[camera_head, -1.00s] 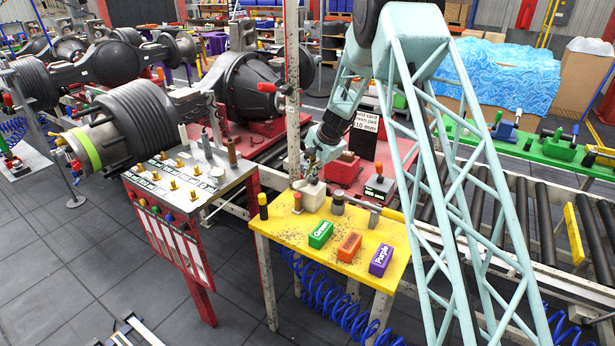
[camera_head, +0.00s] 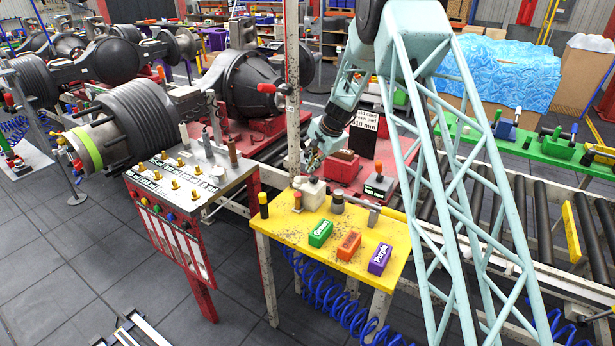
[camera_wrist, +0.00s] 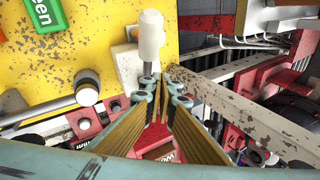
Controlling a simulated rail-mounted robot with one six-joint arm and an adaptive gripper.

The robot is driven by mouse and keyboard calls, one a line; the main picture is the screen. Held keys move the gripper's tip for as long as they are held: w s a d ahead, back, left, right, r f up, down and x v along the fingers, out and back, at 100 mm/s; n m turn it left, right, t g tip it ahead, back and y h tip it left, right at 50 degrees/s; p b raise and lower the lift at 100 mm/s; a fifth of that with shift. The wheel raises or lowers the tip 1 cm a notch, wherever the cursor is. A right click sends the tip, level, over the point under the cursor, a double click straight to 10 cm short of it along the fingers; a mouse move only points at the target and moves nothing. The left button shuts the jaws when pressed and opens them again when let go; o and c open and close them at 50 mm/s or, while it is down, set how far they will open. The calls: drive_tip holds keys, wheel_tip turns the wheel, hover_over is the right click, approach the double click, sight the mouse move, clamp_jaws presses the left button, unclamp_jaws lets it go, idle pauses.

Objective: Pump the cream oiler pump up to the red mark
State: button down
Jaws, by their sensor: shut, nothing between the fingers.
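The cream oiler pump (camera_head: 313,193) is a small block at the back edge of the yellow table. In the wrist view its cream body (camera_wrist: 129,64) is partly hidden behind a pale, rounded upright handle (camera_wrist: 151,36). My gripper (camera_head: 312,170) is just above and behind the pump. In the wrist view my gripper (camera_wrist: 160,84) is shut and empty, its tips close to the lower end of the handle. I cannot tell if they touch it. I cannot make out a red mark on the pump.
The yellow table (camera_head: 283,233) holds green (camera_head: 320,233), orange (camera_head: 349,245) and purple (camera_head: 380,259) blocks. A black-and-yellow cylinder (camera_head: 263,204) stands left of the pump. A speckled post (camera_head: 292,90) rises close beside my gripper. A red fixture (camera_head: 343,171) is behind.

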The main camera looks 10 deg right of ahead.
drive_tip(key=shift+r, duration=0.1)
drive_tip(key=shift+w+d+r+p, duration=0.3)
drive_tip(key=shift+r+p, duration=0.25)
drive_tip(key=shift+r, duration=0.15)
drive_tip(key=shift+w+d+r+p, duration=0.25)
drive_tip(key=shift+w+r+p, duration=0.1)
drive_tip(key=shift+r+p, duration=0.25)
drive_tip(key=shift+w+d+r+p, duration=0.3)
drive_tip(key=shift+r+p, duration=0.15)
drive_tip(key=shift+r, duration=0.3)
